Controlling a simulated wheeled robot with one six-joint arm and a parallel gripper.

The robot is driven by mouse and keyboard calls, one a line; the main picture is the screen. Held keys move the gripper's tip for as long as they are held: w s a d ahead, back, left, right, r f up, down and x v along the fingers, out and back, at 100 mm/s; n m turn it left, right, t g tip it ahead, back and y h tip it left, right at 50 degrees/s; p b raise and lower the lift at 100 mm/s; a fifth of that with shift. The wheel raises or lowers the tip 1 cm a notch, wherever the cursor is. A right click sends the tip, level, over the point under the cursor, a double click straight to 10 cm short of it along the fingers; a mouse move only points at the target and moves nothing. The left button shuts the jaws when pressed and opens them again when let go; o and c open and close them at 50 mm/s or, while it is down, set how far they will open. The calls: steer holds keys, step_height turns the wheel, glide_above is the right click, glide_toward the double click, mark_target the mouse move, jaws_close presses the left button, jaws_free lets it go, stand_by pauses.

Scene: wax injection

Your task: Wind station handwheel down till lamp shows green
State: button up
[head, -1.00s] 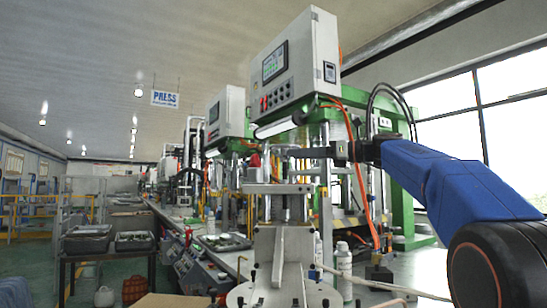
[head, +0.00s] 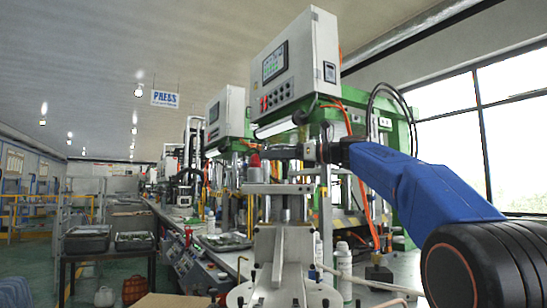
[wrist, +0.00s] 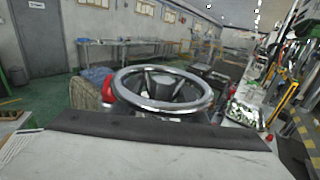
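The handwheel (wrist: 203,102), a bright metal ring with dark spokes, is in the middle of the wrist view, just beyond a dark bar. I cannot pick it out in the head view. My gripper (head: 270,152) reaches left over the station top in the head view, close to a red dome-like part (head: 254,162) on a grey base. A red part (wrist: 108,90) also shows left of the wheel in the wrist view. It may be the lamp; I see no green light on it. My fingertips are not clear, so contact with the wheel cannot be told.
A grey control box (head: 297,62) with a screen and red buttons hangs above the station on a green frame (head: 402,125). An orange hose (head: 368,212) and bottles (head: 343,258) are to the right. Trays (head: 87,238) stand on a cart at left.

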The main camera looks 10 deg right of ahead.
steer(key=c, duration=0.9)
steer(key=shift+c, duration=0.2)
steer(key=shift+m+t+h, duration=0.3)
steer(key=shift+t, duration=0.1)
steer(key=m+t+h, duration=0.3)
steer(key=shift+w+d+r, duration=0.1)
steer(key=shift+w+d, duration=0.25)
steer(key=shift+w+d+m+t+h, duration=0.15)
steer(key=shift+d+m+t+h, duration=0.1)
steer(key=shift+m+t+h, duration=0.6)
steer(key=shift+w+d+m+t+h, duration=0.2)
steer(key=shift+m+t+h, duration=0.3)
steer(key=shift+h, duration=0.65)
steer(key=shift+d+m+h, duration=0.15)
steer(key=shift+m+h, duration=0.2)
steer(key=shift+h, duration=0.15)
steer(key=o, duration=0.9)
steer(key=shift+o, duration=0.2)
steer(key=shift+s, duration=0.1)
